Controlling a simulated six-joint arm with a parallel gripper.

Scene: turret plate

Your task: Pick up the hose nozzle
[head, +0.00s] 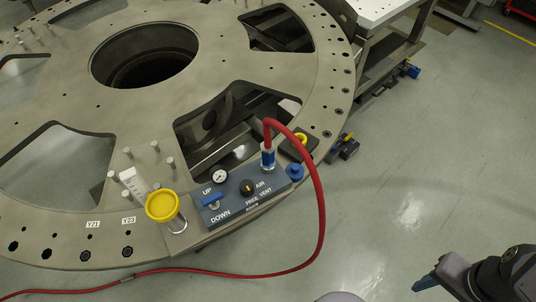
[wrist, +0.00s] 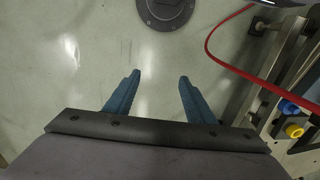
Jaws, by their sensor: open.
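The hose nozzle (head: 268,157) is a blue and silver fitting at the end of the red hose (head: 321,210). It stands upright at the back right corner of the blue-grey control panel, beside the AIR label. My gripper (head: 427,284) is at the lower right of the head view, over the floor and well apart from the nozzle. In the wrist view my gripper (wrist: 160,76) is open, with two blue fingers and nothing between them. The red hose (wrist: 211,50) curves at the right there. I cannot make out the nozzle in the wrist view.
A blue knob (head: 295,171) and a yellow one are close to the nozzle. The floor (head: 430,170) to the right is open.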

